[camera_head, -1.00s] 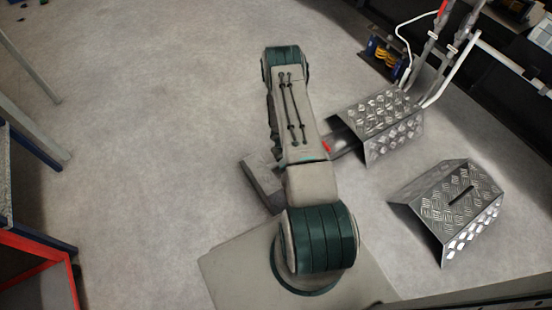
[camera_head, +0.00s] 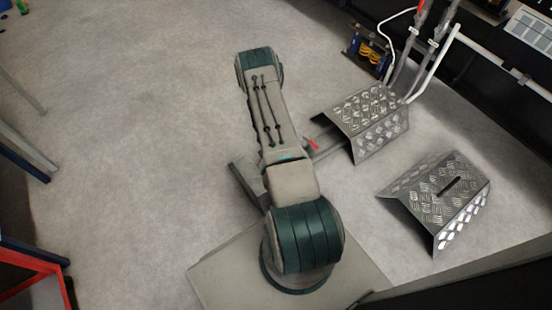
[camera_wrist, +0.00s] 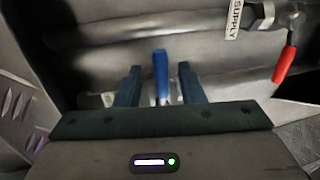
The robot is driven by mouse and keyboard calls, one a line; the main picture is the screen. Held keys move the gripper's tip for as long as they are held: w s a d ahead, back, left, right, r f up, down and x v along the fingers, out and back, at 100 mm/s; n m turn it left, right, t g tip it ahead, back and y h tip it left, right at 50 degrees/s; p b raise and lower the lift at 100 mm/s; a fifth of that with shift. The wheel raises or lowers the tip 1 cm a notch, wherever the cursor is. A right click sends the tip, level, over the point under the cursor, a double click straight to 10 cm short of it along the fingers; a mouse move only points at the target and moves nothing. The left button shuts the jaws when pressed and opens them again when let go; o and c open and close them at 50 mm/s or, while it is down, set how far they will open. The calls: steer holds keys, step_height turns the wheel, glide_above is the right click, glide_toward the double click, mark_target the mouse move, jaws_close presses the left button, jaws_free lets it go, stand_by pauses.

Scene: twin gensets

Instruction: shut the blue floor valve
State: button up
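The blue valve lever (camera_wrist: 161,75) stands upright in the middle of the wrist view, in front of grey pipes. My gripper (camera_wrist: 160,84) is open, with one dark blue finger on each side of the lever and a visible gap on both sides. It does not appear to be clamped on the lever. How deep the lever sits between the fingers is hard to tell. The valve body is mostly hidden behind my gripper. In the head view my arm hides the gripper and the blue lever.
A red lever (camera_wrist: 286,62) hangs on a fitting at the right, beside a SUPPLY tag (camera_wrist: 235,18); it also shows in the head view (camera_head: 312,143). Chequer-plate covers (camera_head: 365,120) (camera_head: 437,195) stand right of my arm. Open floor (camera_head: 130,150) lies to the left.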

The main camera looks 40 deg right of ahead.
steer(key=shift+r, duration=0.1)
step_height(320, 180, up, 13)
steer(key=a+p, duration=0.2)
steer(key=p, duration=0.4)
steer(key=shift+a+r, duration=0.2)
steer(key=shift+a, duration=0.2)
steer(key=w+a+r+m+t+h+p, duration=0.15)
steer(key=r+m+p, duration=0.65)
steer(key=r, duration=1.5)
steer(key=w+a+r+m+h+p, duration=0.1)
steer(key=a+r+m+p, duration=0.45)
steer(key=r, duration=1.65)
steer(key=s+a+r+m+y+p, duration=0.1)
steer(key=s+a+r+m+p, duration=0.3)
steer(key=r, duration=0.6)
steer(key=s+a+r+m+t+y+p, duration=0.1)
steer(key=s+a+r+m+y+p, duration=0.1)
steer(key=s+a+r+m+p, duration=0.3)
steer(key=s+a+r+m+y+p, duration=0.1)
steer(key=s+a+r+m+p, duration=0.3)
steer(key=s+r+m, duration=0.7)
step_height(320, 180, up, 6)
steer(key=m+p, duration=0.2)
steer(key=m, duration=0.1)
steer(key=shift+a+y, duration=0.25)
steer(key=shift+y, duration=0.1)
